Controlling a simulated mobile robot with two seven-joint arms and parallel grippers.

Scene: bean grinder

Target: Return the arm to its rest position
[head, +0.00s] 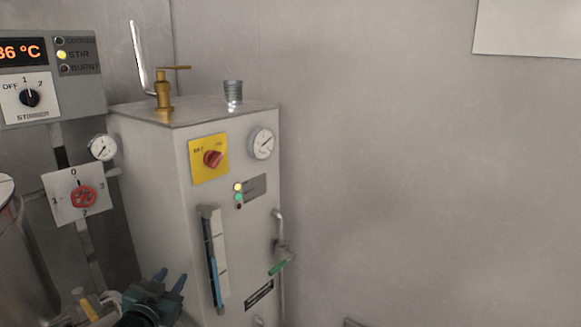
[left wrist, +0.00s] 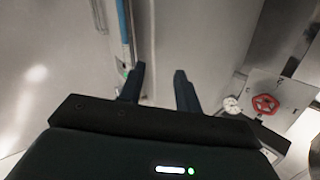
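My left gripper (head: 169,279) shows at the bottom of the head view, in front of the lower part of the white boiler cabinet (head: 150,200). Its two dark fingers stand apart with nothing seen between them. In the left wrist view the fingers of my left gripper (left wrist: 159,78) are also apart and empty, with the pale cabinet side behind them. Most of my left arm is out of the head view. My right gripper is in neither view.
The cabinet carries a red knob (head: 213,158), a gauge (head: 262,143), a blue sight tube (head: 214,262) and a green-handled tap (head: 279,267). A red valve wheel (head: 84,197) and a metal vessel (head: 25,265) are at left.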

